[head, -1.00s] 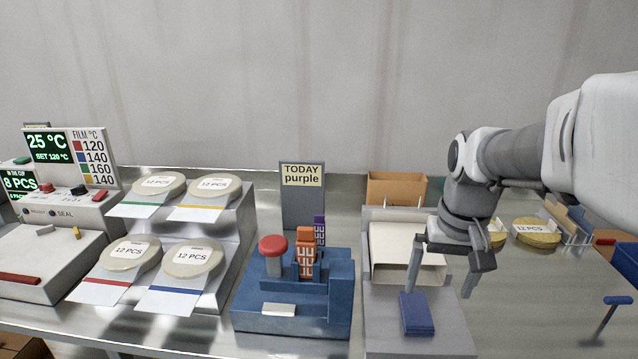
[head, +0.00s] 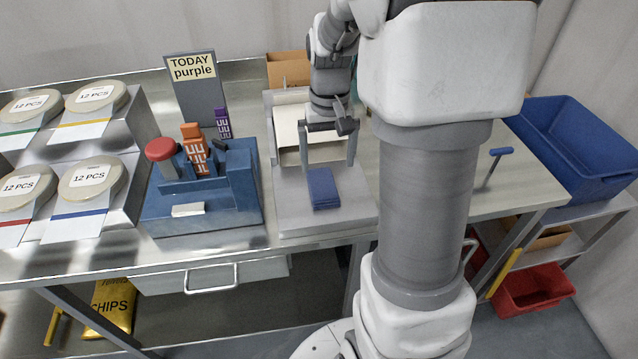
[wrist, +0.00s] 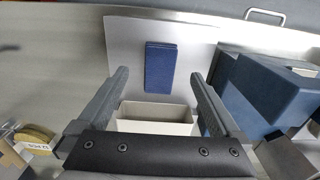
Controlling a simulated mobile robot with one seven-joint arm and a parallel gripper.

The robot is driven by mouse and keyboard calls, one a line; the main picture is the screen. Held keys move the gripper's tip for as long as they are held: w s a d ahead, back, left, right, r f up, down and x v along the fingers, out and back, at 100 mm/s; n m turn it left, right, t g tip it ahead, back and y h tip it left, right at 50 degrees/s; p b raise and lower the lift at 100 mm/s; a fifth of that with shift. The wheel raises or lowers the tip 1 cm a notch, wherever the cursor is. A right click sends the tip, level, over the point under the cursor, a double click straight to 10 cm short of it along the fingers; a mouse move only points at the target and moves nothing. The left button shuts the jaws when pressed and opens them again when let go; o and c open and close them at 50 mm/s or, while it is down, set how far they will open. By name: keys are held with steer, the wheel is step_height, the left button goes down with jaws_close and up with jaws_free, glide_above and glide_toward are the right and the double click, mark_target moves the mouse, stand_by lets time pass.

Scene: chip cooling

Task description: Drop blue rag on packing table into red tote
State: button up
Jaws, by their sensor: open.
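The blue rag (head: 322,188), a small folded rectangle, lies flat on the light grey plate at the front of a white machine on the packing table (head: 110,262). My gripper (head: 328,172) is open and empty above and around the rag's far part. In the wrist view the rag (wrist: 160,68) shows ahead, between the lines of my two fingers (wrist: 160,80), not touched by either as far as I can see. The red tote (head: 533,289) stands low at the right, beside the table and under the rack with the blue bin.
A blue bin (head: 575,150) sits on the rack above the red tote. A blue fixture (head: 203,195) with a red button stands left of the rag. A blue-handled tool (head: 497,160) stands on the right tabletop. A yellow chips bag (head: 110,310) lies below the table.

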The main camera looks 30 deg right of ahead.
glide_above(326, 198)
steer(key=f, duration=0.5)
steer(key=shift+w+d+f, duration=0.2)
steer(key=shift+d+f, duration=0.05)
steer(key=shift+f, duration=0.1)
steer(key=shift+s+a+f+b, duration=0.15)
steer(key=shift+f+b, duration=0.1)
steer(key=shift+f, duration=1.15)
steer(key=shift+s+a+f+b, duration=0.1)
steer(key=shift+s+f+b, duration=0.1)
steer(key=shift+f, duration=1.15)
steer(key=shift+w+r, duration=0.1)
steer(key=c, duration=1.3)
